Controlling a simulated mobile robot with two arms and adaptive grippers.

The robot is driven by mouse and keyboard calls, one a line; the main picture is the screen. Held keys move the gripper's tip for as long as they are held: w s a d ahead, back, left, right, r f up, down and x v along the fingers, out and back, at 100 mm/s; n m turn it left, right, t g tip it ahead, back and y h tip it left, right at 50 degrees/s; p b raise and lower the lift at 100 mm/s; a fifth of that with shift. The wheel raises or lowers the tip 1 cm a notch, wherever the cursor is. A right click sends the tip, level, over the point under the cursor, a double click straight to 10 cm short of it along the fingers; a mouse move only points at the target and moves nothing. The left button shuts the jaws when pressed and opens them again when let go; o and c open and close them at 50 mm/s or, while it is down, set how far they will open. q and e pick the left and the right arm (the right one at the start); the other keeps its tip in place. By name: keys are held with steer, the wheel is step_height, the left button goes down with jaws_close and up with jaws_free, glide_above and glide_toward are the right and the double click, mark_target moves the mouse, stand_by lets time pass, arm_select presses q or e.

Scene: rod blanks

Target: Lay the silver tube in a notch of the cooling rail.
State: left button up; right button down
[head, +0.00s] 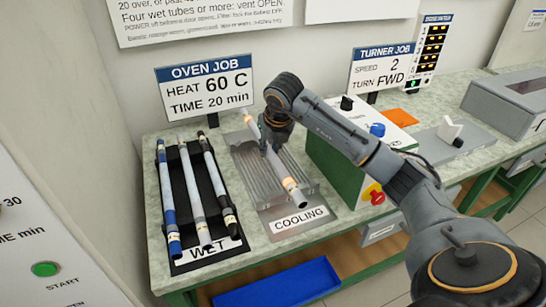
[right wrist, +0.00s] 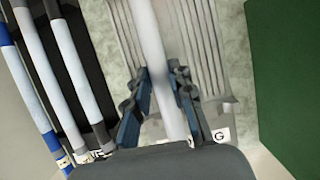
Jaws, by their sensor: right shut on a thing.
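The silver tube (head: 286,178) is pale grey with orange-tan bands near its ends. My right gripper (head: 268,146) is shut on it near its middle, seen from above. In the right wrist view the tube (right wrist: 152,30) runs between the two fingers (right wrist: 160,95). The cooling rail (head: 243,158) is a grey ribbed plate with long parallel notches, labelled COOLING at its front. The tube is over the rail, running roughly along the notches. I cannot tell whether it touches them. My left gripper is not in view.
A black WET rack (head: 189,190) left of the rail holds several tubes with blue, white or black ends. A green machine (head: 335,165) with a red knob (head: 377,197) stands close on the right. A blue bin (head: 280,284) is below the bench front.

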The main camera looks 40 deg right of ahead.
steer(key=f, duration=0.1)
steer(key=d+f, duration=0.1)
steer(key=f, duration=0.1)
steer(key=w+d+f+p, duration=0.1)
steer(key=f, duration=0.1)
steer(key=shift+w+f, duration=0.1)
steer(key=shift+f, duration=0.3)
steer(key=shift+f, duration=0.2)
steer(key=c, duration=1.2)
jaws_free()
steer(key=shift+o, duration=0.2)
steer(key=shift+r, duration=0.1)
